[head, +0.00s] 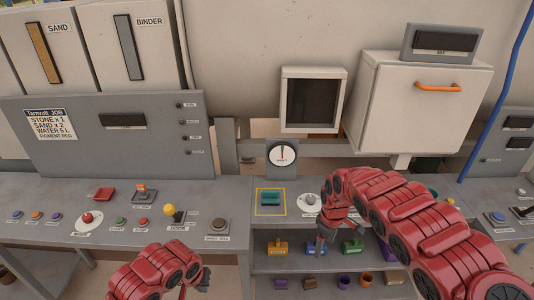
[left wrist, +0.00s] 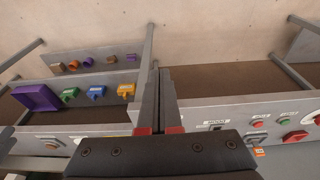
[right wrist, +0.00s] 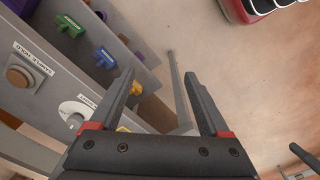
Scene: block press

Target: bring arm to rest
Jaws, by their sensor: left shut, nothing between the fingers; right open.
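My left gripper (head: 203,279) is at the bottom of the head view, low in front of the console, with its red arm beside it. In the left wrist view its two fingers (left wrist: 160,78) lie side by side, shut and empty. My right gripper (head: 322,243) hangs in front of the shelves below the counter, its red arm reaching in from the right. In the right wrist view its fingers (right wrist: 158,78) are wide apart with nothing between them. The right arm hides part of the counter behind it.
The grey console (head: 60,220) carries buttons, a red knob (head: 87,217) and a yellow-topped lever (head: 170,210). A teal tray (head: 270,198) lies inside a yellow outline on the counter. Shelves below hold coloured blocks, including a yellow one (head: 278,248). Open floor shows in the right wrist view.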

